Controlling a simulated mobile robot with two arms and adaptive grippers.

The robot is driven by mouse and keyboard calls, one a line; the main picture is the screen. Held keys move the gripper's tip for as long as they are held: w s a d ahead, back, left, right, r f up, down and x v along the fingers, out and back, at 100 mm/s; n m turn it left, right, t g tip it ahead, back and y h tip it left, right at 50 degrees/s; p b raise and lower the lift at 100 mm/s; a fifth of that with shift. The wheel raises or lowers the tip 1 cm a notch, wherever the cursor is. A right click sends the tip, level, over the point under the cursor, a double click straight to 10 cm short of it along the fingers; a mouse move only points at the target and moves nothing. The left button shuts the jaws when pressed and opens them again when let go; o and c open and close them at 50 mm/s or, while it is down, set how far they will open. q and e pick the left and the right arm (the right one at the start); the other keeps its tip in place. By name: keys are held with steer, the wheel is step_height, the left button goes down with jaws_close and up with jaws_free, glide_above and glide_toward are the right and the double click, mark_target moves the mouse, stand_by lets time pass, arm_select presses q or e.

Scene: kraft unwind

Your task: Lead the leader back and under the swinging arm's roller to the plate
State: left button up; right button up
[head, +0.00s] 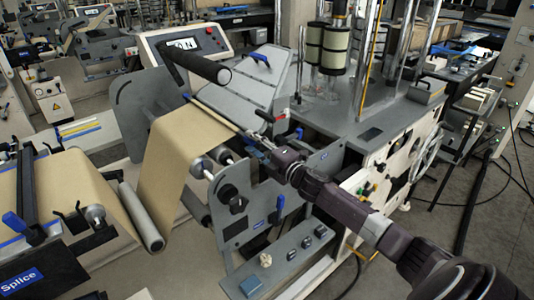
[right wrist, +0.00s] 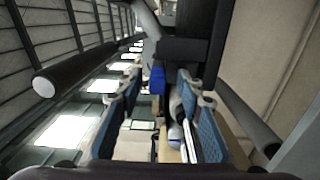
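The tan kraft leader (head: 180,150) rises as a wide sheet between grey side plates, its top edge along a thin pale bar (head: 216,114). My right gripper (head: 257,143) is at the right end of this bar, beside the right side plate. In the right wrist view its blue-padded fingers (right wrist: 160,118) stand well apart; a tan strip (right wrist: 171,143) shows between them, and I cannot tell whether they touch it. A dark roller (head: 192,62) crosses above the leader. A grey sloping plate (head: 250,82) lies behind the bar. My left gripper is out of view.
Metal roller ends (head: 203,167) stick out below my right gripper. A grey roller (head: 141,216) stands by the kraft web at lower left, near the splice table (head: 45,275). A control panel (head: 187,45) stands behind. Open floor (head: 460,215) shows at the right.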

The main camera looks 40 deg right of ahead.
steer(key=s, duration=1.1)
steer(key=s+a+f+m+g+h, duration=0.2)
steer(key=s+a+f+m+g, duration=0.2)
steer(key=s+f+m, duration=0.3)
steer(key=s+a+f+m+g+h, duration=0.25)
steer(key=s+a+f+m, duration=0.3)
steer(key=f, duration=0.45)
steer(key=s+a+f+m+g+y, duration=0.2)
steer(key=s+a+g, duration=0.3)
steer(key=s, duration=0.5)
steer(key=s+a+f+m+g+y, duration=0.1)
steer(key=s+a+f+m+g, duration=0.2)
steer(key=s+a, duration=0.5)
steer(key=s+f+g+b, duration=0.1)
steer(key=s+f, duration=0.1)
steer(key=f, duration=1.2)
steer(key=s+f, duration=0.2)
steer(key=f, duration=1.2)
steer(key=s+d+f, duration=0.1)
steer(key=s+f, duration=0.7)
steer(key=s+d+f+g, duration=0.1)
steer(key=s+d+f, duration=0.1)
steer(key=s+f, duration=0.6)
steer(key=shift+s+d+n+b, duration=0.3)
steer(key=shift+s+n+b, duration=0.15)
steer(key=shift+s, duration=0.1)
steer(key=shift+g, duration=0.25)
